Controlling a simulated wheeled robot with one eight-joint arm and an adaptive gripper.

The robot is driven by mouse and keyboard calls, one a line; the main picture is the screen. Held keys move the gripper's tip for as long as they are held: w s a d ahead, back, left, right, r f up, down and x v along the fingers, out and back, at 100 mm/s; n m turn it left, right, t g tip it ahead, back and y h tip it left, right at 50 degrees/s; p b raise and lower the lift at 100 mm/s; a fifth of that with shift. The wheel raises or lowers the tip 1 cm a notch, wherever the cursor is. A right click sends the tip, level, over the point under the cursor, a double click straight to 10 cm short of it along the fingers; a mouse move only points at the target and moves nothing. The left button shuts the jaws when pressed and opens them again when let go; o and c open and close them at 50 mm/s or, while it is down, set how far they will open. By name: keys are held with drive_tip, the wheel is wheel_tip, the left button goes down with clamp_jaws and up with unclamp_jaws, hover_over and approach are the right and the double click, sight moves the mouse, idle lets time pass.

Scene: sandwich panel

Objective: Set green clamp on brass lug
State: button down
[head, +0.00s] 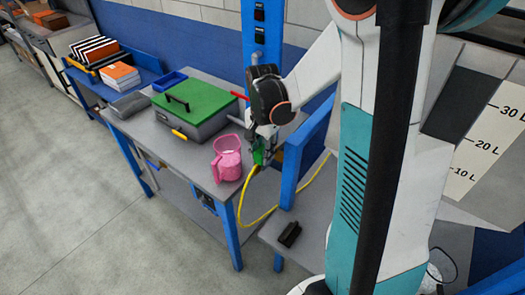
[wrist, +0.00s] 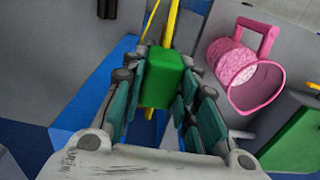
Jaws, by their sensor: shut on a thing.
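My gripper (head: 262,138) is shut on a green clamp (head: 258,155) at the right end of the grey workbench, beside the blue post. In the wrist view the green clamp (wrist: 162,78) sits between the two finger pads of my gripper (wrist: 160,92). A yellow cable (head: 246,195) runs from the clamp, hangs over the bench edge and loops to the right. The cable (wrist: 173,22) also shows beyond the clamp in the wrist view. I cannot make out the brass lug for certain in either view.
A pink jug (head: 227,163) stands on the bench left of the clamp; it also shows in the wrist view (wrist: 240,68). A grey case with a green lid (head: 195,100) lies behind it. A black block (head: 290,234) lies on the lower grey surface. Blue panels (head: 308,140) stand close right.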

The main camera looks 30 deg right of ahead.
sight(262, 150)
drive_tip(key=shift+f, duration=0.15)
drive_tip(key=c, duration=1.2)
unclamp_jaws()
wheel_tip(262, 150, up, 12)
drive_tip(key=shift+r, duration=0.1)
drive_tip(key=shift+a, duration=0.1)
drive_tip(key=s+a+r+n+t, duration=0.2)
drive_tip(key=s+a+n, duration=0.25)
drive_tip(key=a, duration=0.55)
drive_tip(key=shift+s+a+f+n+t+b, duration=0.7)
drive_tip(key=shift+s+n+t+b, duration=0.15)
drive_tip(key=shift+s+n, duration=0.65)
drive_tip(key=shift+s+a+f+n+t+b, duration=0.6)
drive_tip(key=shift+s+f+n+t+b, duration=0.25)
drive_tip(key=shift+s+n, duration=0.65)
drive_tip(key=shift+s+a+f+n+t+b, duration=0.8)
drive_tip(key=shift+s+n, duration=0.45)
drive_tip(key=shift+n, duration=0.5)
